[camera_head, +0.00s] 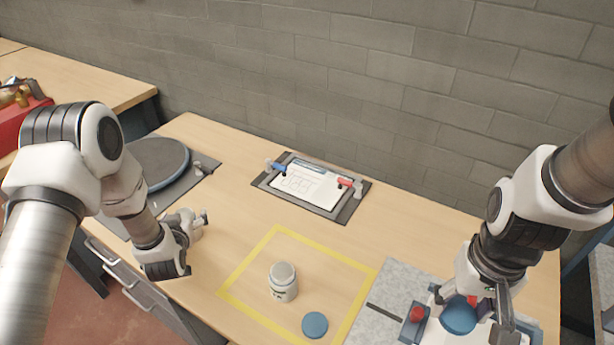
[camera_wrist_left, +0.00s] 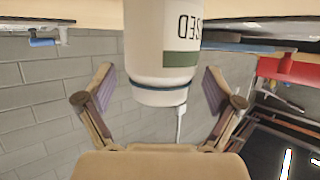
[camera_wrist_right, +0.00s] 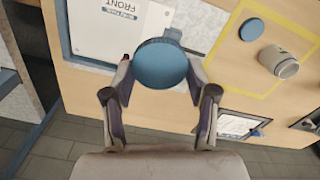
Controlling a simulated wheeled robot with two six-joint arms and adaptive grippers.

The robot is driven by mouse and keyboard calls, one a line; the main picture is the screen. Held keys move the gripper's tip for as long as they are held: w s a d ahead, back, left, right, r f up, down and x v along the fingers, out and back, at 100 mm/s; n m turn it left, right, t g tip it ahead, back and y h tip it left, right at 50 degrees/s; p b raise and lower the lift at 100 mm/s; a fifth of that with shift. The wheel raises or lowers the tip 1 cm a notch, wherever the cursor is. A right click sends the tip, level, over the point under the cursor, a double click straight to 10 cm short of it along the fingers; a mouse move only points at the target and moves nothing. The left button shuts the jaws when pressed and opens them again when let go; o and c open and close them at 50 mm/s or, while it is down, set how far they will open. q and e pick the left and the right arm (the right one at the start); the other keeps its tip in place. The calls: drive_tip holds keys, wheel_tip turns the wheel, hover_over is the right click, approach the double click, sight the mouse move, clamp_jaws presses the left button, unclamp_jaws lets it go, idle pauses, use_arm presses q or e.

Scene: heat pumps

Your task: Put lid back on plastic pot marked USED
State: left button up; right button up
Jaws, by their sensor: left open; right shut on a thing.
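The white pot marked USED (camera_wrist_left: 160,55), with a green band, shows upside down in the left wrist view. Its rim has a thin blue ring. My left gripper (camera_head: 192,240) is open, with a finger on either side of this pot and gaps visible. In the head view the pot (camera_head: 194,231) is mostly hidden by that gripper. My right gripper (camera_head: 462,300) is shut on a round blue lid (camera_wrist_right: 161,65), held above the grey board at the right. A second white pot (camera_head: 283,284) stands upright inside the yellow square. Another blue lid (camera_head: 315,325) lies flat beside it.
A yellow taped square (camera_head: 255,243) marks the table's middle. A round dark plate (camera_head: 160,162) is at the left. A panel labelled FRONT (camera_wrist_right: 105,30) lies below my right gripper. A brick wall stands behind.

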drive_tip(key=shift+s, duration=0.15)
use_arm(q)
drive_tip(key=c, duration=1.3)
drive_tip(key=shift+c, duration=0.3)
drive_tip(key=shift+r, duration=0.1)
use_arm(e)
drive_tip(key=shift+f+b, duration=0.7)
drive_tip(key=shift+b, duration=0.05)
use_arm(q)
wheel_tip(320, 180, up, 10)
